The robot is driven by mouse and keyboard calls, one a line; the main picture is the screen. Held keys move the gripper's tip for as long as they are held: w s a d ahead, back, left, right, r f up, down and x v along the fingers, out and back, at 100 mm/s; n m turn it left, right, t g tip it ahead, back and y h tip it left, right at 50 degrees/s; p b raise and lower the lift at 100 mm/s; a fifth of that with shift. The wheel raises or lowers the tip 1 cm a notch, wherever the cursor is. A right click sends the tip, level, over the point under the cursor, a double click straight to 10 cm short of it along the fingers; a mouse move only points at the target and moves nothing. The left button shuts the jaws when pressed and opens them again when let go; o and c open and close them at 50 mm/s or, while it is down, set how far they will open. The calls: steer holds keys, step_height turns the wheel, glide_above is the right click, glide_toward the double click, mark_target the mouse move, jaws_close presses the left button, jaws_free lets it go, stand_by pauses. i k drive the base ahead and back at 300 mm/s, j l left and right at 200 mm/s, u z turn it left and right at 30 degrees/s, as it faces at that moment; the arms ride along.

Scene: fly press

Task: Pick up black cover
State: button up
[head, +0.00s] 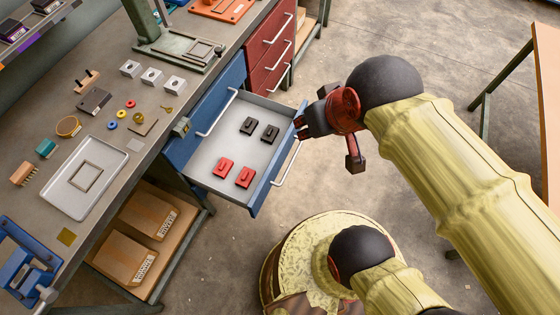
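Two small black covers, one (249,125) on the left and one (270,133) on the right, lie in the open drawer (211,150). Two red covers, one (223,169) on the left and one (245,177) on the right, lie nearer in the same drawer. My gripper (301,124) is by the drawer's blue front, to the right of the black covers and apart from them. Its fingers are small and dark here, so I cannot tell whether they are open. I see nothing held in it.
The drawer's front handle (286,166) sticks out below my gripper. The workbench (120,62) at left carries a metal tray (84,178), a dark block (93,101), white blocks and coloured rings. Red drawers (268,42) are shut behind.

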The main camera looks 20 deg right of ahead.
mark_target(271, 132)
steer(key=u, duration=2.3)
steer(key=l+z, duration=0.3)
steer(key=i+l+z, duration=0.15)
steer(key=l+z, duration=0.2)
steer(key=l, duration=0.15)
steer(key=i+l+z, duration=0.1)
steer(key=l+z, duration=0.2)
steer(key=l, duration=0.1)
